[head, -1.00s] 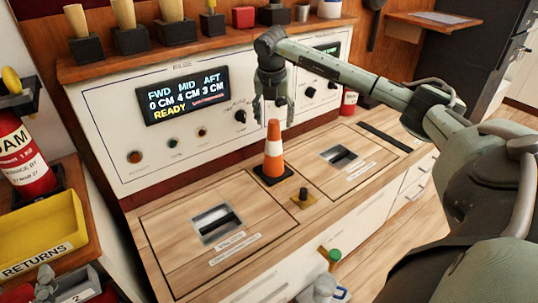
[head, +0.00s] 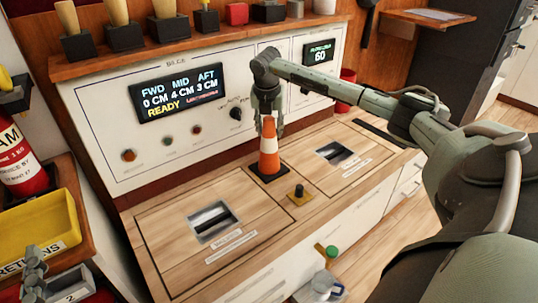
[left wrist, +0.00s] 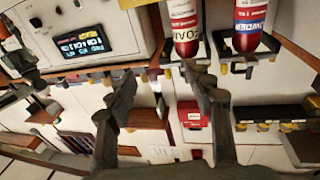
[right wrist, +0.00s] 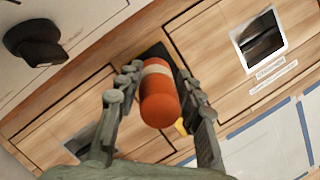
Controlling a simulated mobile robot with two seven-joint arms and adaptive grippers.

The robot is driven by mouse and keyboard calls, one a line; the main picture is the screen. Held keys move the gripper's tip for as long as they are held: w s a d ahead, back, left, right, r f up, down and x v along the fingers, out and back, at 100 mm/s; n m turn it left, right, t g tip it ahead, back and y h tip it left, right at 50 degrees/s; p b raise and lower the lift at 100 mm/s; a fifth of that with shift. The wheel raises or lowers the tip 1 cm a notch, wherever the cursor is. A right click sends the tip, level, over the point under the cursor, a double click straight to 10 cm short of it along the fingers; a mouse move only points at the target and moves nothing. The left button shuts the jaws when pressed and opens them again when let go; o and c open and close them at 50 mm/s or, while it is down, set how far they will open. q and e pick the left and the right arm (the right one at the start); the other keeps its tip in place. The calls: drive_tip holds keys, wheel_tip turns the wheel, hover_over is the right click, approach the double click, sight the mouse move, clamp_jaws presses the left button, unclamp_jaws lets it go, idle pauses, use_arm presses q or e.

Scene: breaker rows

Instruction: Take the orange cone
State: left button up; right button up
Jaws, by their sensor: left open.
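The orange cone (head: 268,160) with a white band stands upright on its dark square base on the wooden counter, between two inset hatches. My right gripper (head: 269,122) points down at the cone's top from above. In the right wrist view its fingers (right wrist: 158,80) are open on either side of the orange cone (right wrist: 160,105), with small gaps showing. My left gripper (left wrist: 160,76) is open and empty in the left wrist view. It shows small at the lower left of the head view (head: 34,272).
A white panel with a display (head: 178,92) and knobs rises behind the cone. A small black knob on a brass plate (head: 299,192) sits just right of the cone. A yellow returns bin (head: 38,225) is at the left. The counter around the hatches is mostly clear.

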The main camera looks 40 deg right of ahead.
clamp_jaws()
